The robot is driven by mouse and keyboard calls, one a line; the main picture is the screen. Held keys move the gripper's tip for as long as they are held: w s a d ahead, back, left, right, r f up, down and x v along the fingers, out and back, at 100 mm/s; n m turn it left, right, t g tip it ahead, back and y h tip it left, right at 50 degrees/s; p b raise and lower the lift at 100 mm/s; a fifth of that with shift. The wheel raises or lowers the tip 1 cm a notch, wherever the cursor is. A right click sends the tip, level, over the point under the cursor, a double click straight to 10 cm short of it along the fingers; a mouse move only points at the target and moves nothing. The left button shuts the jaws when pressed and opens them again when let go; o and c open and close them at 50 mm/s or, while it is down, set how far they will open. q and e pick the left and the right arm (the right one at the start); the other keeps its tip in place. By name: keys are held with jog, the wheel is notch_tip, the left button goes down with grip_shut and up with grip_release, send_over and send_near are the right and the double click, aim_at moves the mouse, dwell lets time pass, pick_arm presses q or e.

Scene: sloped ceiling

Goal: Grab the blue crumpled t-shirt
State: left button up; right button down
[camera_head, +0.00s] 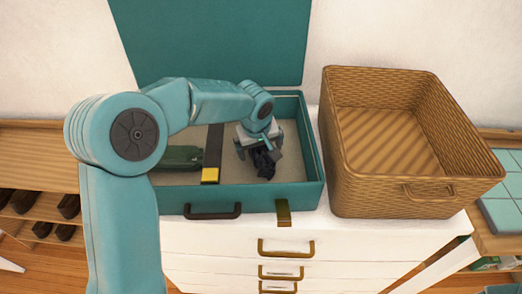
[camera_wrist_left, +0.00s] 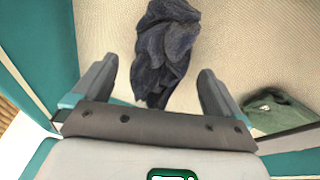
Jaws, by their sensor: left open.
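The blue crumpled t-shirt (camera_head: 265,163) lies in the right part of an open teal suitcase (camera_head: 308,160). It is dark blue and bunched up, and it also shows in the left wrist view (camera_wrist_left: 168,45). My left gripper (camera_head: 262,150) is over the t-shirt inside the suitcase. In the left wrist view my left gripper (camera_wrist_left: 155,85) is open, and the near end of the t-shirt lies between its two fingers. The fingers are apart from the cloth on both sides. My right gripper is not in view.
A dark green folded item (camera_head: 180,157) lies in the suitcase's left part, beyond a dark strap with a yellow end (camera_head: 210,174). The suitcase lid stands open behind. An empty wicker basket (camera_head: 435,160) stands to the right on the white dresser (camera_head: 230,240).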

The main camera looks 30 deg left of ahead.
pick_arm(q)
jog(key=shift+x, duration=1.2)
jog(key=shift+w, duration=0.15)
jog(key=c, duration=1.1)
jog(key=shift+r, duration=0.1)
notch_tip(320, 180, up, 20)
jog(key=shift+f+p, duration=0.1)
jog(key=shift+p, duration=0.25)
